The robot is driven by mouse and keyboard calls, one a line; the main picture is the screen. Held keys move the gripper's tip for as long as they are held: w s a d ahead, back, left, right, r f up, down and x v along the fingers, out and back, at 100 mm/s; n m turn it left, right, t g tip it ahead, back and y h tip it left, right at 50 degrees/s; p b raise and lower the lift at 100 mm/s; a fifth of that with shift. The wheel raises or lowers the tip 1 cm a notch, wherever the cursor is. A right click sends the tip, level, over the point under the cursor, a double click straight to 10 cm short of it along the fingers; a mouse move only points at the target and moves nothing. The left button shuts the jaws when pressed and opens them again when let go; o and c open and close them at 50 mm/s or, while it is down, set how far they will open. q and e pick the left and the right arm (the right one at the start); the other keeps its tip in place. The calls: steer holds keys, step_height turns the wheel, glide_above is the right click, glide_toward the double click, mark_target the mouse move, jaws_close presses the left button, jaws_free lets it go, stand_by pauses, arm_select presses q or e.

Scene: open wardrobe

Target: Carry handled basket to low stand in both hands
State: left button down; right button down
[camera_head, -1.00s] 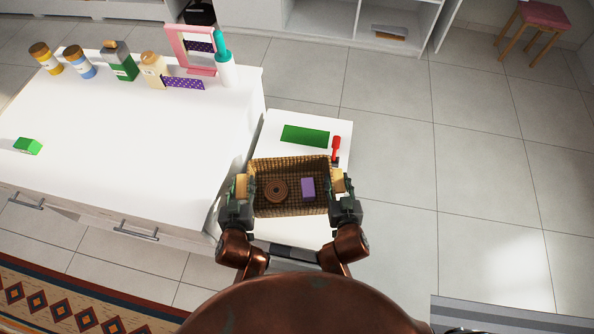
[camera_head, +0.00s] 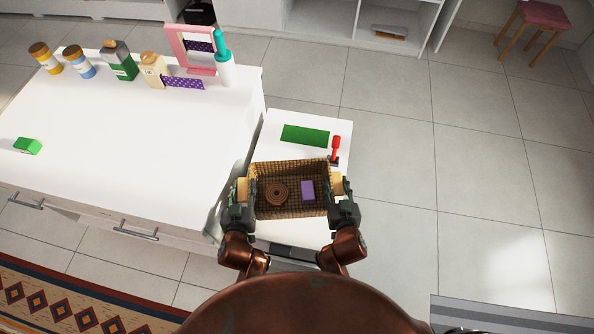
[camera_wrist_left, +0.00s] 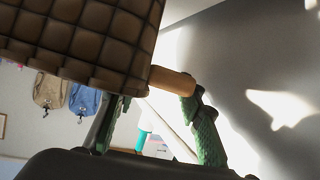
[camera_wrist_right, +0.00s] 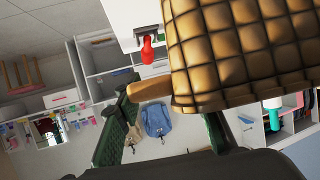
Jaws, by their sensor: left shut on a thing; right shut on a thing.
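The woven handled basket (camera_head: 291,209) is held between my two grippers over the near part of the white low stand (camera_head: 290,236). Inside it are a brown ring-shaped thing (camera_head: 276,194) and a purple block (camera_head: 308,190). My left gripper (camera_head: 240,190) is shut on the basket's left handle, a tan peg that shows in the left wrist view (camera_wrist_left: 172,81). My right gripper (camera_head: 341,187) is shut on the right handle, which shows in the right wrist view (camera_wrist_right: 148,90). The basket looks about level. Whether its bottom touches the stand is hidden.
A white counter (camera_head: 130,140) at left bears jars, a bottle, a pink frame (camera_head: 190,50) and a green block (camera_head: 28,146).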

arm_select(q)
steer(key=shift+a+f, duration=0.1)
steer(key=shift+f, duration=0.6)
arm_select(e)
steer(key=shift+d+f, duration=0.15)
steer(key=shift+f, duration=0.7)
arm_select(q)
steer(key=c, duration=1.7)
jaws_free()
steer(key=shift+f, duration=0.1)
steer(key=shift+c, duration=0.2)
arm_select(e)
steer(key=c, duration=1.7)
jaws_free()
arm_select(q)
steer(key=o, duration=0.4)
arm_select(e)
steer(key=o, duration=0.4)
steer(key=shift+s+r, duration=0.1)
steer(key=shift+s, duration=0.1)
arm_select(q)
steer(key=v, duration=1.2)
arm_select(e)
steer(key=v, duration=1.1)
steer(key=shift+s+r, duration=0.2)
steer(key=shift+s, duration=0.1)
steer(key=shift+w, duration=0.1)
